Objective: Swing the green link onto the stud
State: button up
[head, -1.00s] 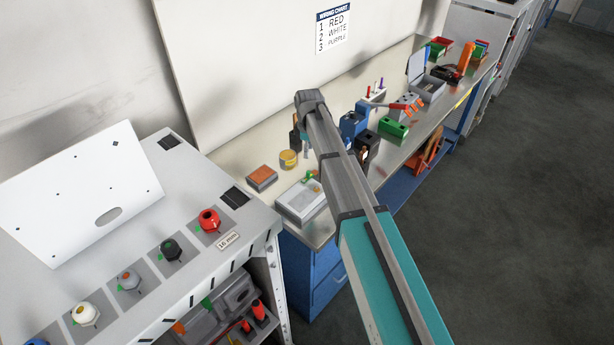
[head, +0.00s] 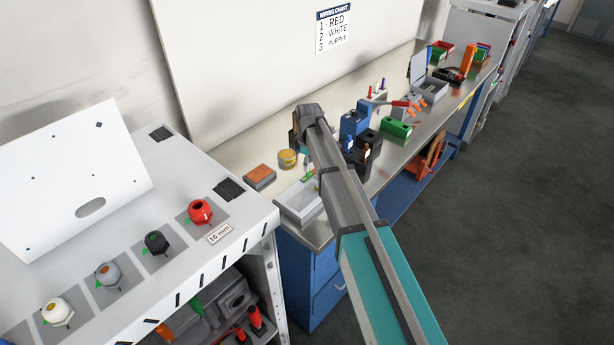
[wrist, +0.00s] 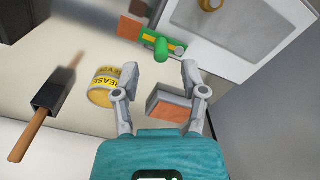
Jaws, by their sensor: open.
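The green link (wrist: 150,42) is a flat bar in the wrist view, lying along the near edge of a pale grey box (wrist: 225,55). An upright green knob (wrist: 161,50) stands on it. A small grey round piece (wrist: 180,50) shows near its right end; I cannot tell whether this is the stud. My gripper (wrist: 158,72) is open and empty, its fingertips spread to either side of the knob and just short of it. In the head view the green link (head: 309,176) is small beside my arm, and my fingers are hidden.
A yellow grease tin (wrist: 103,88) is left of my fingers. An orange-topped block (wrist: 170,106) shows beneath the right finger. A dark holder with a wooden handle (wrist: 42,105) lies further left. Blue and black fixtures (head: 354,123) stand beyond my arm on the bench.

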aim_at(307, 174)
jog(key=shift+f+b, duration=1.7)
jog(key=shift+f, duration=0.25)
